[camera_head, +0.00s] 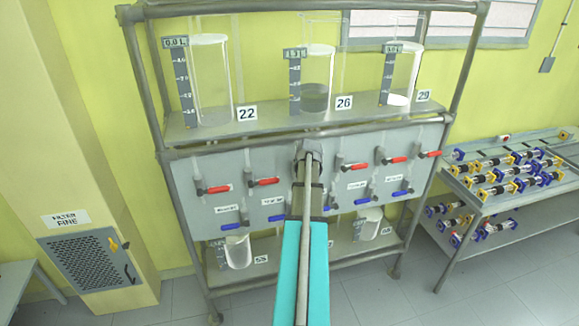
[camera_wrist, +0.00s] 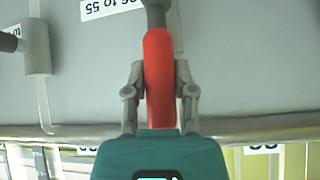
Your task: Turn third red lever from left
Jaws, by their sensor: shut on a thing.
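A grey panel (camera_head: 335,187) on the rack carries a row of red levers. Two red levers, the first (camera_head: 213,190) and second (camera_head: 265,182), show left of my gripper (camera_head: 308,165), and three more (camera_head: 356,166) show to its right. The lever between them is hidden behind my gripper in the head view. In the wrist view a red lever (camera_wrist: 158,60) lies lengthwise between the fingers of my gripper (camera_wrist: 160,82), which is shut on it. The lever's grey pivot (camera_wrist: 155,12) is at the top of that view.
Blue levers (camera_head: 230,227) sit in a lower row on the panel. Glass vessels (camera_head: 212,85) stand on the shelf above, and smaller ones (camera_head: 237,252) below. A metal table (camera_head: 492,205) with valve parts stands at the right. Floor (camera_head: 400,305) is free in front.

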